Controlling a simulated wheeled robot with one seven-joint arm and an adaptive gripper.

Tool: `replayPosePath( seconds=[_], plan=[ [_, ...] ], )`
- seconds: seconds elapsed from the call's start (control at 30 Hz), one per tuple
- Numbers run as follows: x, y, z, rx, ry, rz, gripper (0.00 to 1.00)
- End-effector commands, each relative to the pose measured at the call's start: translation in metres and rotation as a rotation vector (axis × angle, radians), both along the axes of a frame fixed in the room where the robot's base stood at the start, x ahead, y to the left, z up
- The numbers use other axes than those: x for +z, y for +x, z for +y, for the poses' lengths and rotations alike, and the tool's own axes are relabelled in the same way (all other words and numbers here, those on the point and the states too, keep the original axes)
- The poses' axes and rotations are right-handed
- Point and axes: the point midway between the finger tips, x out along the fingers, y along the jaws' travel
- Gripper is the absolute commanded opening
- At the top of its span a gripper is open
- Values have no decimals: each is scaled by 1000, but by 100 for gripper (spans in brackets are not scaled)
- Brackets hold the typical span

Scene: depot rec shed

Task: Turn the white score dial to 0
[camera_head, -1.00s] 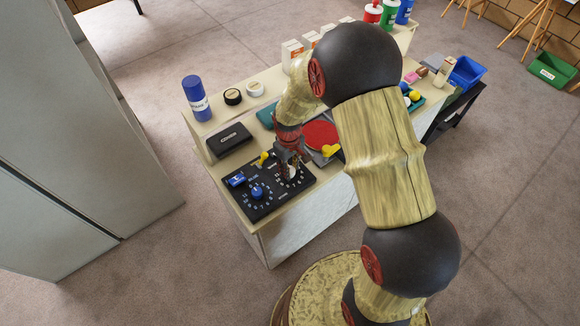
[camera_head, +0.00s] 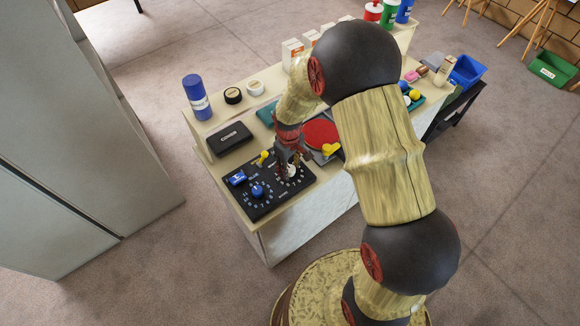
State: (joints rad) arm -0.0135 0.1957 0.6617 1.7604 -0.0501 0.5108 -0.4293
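The white score dial (camera_head: 292,171) is on the right part of a black control panel (camera_head: 268,209), with a ring of pale marks around it. Its pointer is too small to read. My gripper (camera_head: 290,165) points down right at the dial and covers its far side. One dark finger shows at the dial's left. Whether the fingers touch the dial, and how wide they are apart, I cannot tell.
On the panel are a blue dial (camera_head: 257,191), a blue switch (camera_head: 236,178) and a yellow-tipped lever (camera_head: 263,157). A black box (camera_head: 229,138) lies behind it. A red paddle (camera_head: 320,133) and a yellow item (camera_head: 331,149) are close on the right.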

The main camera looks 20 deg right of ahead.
Motion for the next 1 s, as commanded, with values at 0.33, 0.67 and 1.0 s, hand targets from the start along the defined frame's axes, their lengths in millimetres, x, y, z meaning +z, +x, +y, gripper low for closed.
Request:
replayPosePath(
  seconds=[0.33,0.67,1.0],
  plan=[
    [1,0,0,-1,0,0,47],
    [49,1,1,-1,0,-4,47],
    [107,-1,3,0,0,-1,47]
  ],
)
